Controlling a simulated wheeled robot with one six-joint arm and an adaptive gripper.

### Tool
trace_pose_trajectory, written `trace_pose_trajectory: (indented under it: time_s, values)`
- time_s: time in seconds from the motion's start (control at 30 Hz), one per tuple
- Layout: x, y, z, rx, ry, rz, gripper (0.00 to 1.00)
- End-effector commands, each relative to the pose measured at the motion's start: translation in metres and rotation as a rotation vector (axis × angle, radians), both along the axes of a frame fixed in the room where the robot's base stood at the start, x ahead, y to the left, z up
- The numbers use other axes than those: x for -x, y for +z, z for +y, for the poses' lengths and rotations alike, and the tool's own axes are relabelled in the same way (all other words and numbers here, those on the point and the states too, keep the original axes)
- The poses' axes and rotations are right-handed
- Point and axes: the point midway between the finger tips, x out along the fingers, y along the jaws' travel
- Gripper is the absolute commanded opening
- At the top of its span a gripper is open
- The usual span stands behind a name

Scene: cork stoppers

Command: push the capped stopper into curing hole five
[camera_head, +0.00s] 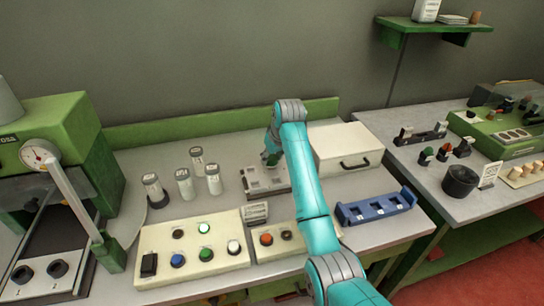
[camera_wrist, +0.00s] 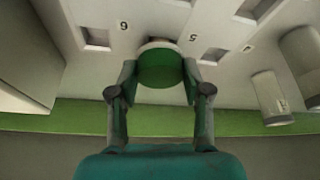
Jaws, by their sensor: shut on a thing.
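My gripper (camera_wrist: 160,72) is shut on the stopper's round green cap (camera_wrist: 160,70). A pale rim shows just beyond the cap. The stopper is at the pale curing block (camera_wrist: 135,8), beside the printed 5, with the 6 on its other side. The stopper hides the spot under it, so I cannot tell how deep it sits or whether it touches. Open square holes show on both sides. In the head view my gripper (camera_head: 271,157) is over the far part of the curing block (camera_head: 262,186), partly hidden by my arm.
White jars (camera_head: 197,160) stand left of the block. A white case (camera_head: 345,146) is close on its right. A button panel (camera_head: 190,250) lies in front, and a blue rack (camera_head: 375,209) is at the front right. A green strip (camera_head: 180,130) edges the bench's back.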

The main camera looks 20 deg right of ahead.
Motion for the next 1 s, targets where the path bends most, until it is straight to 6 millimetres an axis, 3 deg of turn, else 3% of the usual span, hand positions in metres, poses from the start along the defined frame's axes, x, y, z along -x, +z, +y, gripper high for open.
trace_pose_trajectory:
  time_s: [0.17,0.2,0.3,0.33,0.73,1.0]
  values:
    - [0.0,-0.002,0.0,0.0,0.0,0.0,0.3]
    - [0.0,-0.002,0.0,0.0,0.0,-0.001,0.51]
    - [0.0,-0.002,0.0,0.0,0.0,-0.001,0.76]
    - [0.0,-0.002,0.0,0.0,0.0,-0.001,0.78]
    - [0.001,0.003,-0.001,0.0,0.0,-0.003,0.78]
    - [0.017,0.045,-0.005,0.0,-0.001,-0.005,0.78]
